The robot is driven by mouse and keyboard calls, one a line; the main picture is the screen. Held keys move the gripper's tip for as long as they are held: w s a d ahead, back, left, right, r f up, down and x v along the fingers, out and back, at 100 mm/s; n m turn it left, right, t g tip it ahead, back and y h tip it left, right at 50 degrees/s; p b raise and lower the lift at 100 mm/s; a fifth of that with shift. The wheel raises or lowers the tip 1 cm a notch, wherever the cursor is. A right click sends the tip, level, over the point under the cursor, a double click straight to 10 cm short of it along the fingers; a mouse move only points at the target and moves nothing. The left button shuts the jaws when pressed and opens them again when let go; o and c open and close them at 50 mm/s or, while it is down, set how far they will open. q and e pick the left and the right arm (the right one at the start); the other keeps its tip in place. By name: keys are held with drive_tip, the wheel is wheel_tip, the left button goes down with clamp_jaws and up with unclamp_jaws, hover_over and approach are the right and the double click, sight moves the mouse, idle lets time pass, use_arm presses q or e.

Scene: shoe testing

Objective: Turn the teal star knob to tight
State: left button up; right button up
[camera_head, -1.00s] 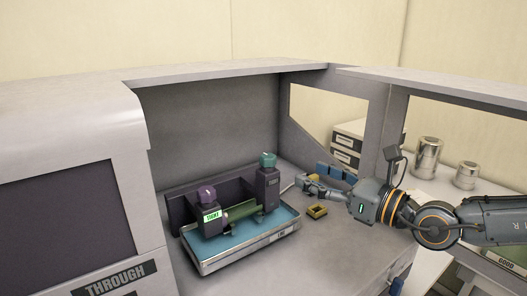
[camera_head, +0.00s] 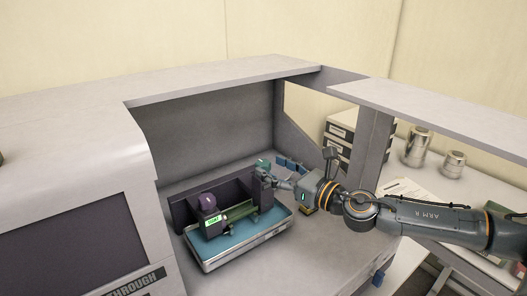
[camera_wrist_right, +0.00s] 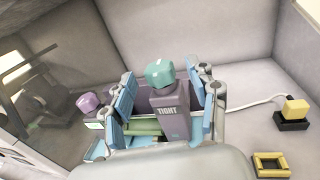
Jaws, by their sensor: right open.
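The teal star knob (camera_head: 263,163) sits on top of a dark post at the right end of the fixture in the blue-lined tray. In the right wrist view the teal knob (camera_wrist_right: 159,73) tops the post (camera_wrist_right: 172,112), which carries a TIGHT label. My right gripper (camera_head: 270,172) is at this post, with its tips partly hidden in the head view. In the right wrist view its blue-padded fingers (camera_wrist_right: 165,98) stand open on either side of the post and knob, with visible gaps. My left gripper is not in view.
A purple knob (camera_head: 207,201) tops the fixture's left post, above a green-lit label. The tray (camera_head: 206,262) lies on the bench inside the grey enclosure. A yellow block (camera_wrist_right: 296,108) and a yellow frame (camera_wrist_right: 270,164) lie to the right. Metal canisters (camera_head: 417,146) stand outside.

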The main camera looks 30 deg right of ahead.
sight(269, 166)
drive_tip(key=shift+r+p+x, duration=0.25)
drive_tip(key=shift+p+x, duration=0.45)
drive_tip(key=shift+x, duration=0.35)
drive_tip(key=shift+w+a+f+p, duration=0.3)
drive_tip(key=shift+w+a+p, duration=0.05)
drive_tip(key=shift+w, duration=0.35)
drive_tip(key=c, duration=1.2)
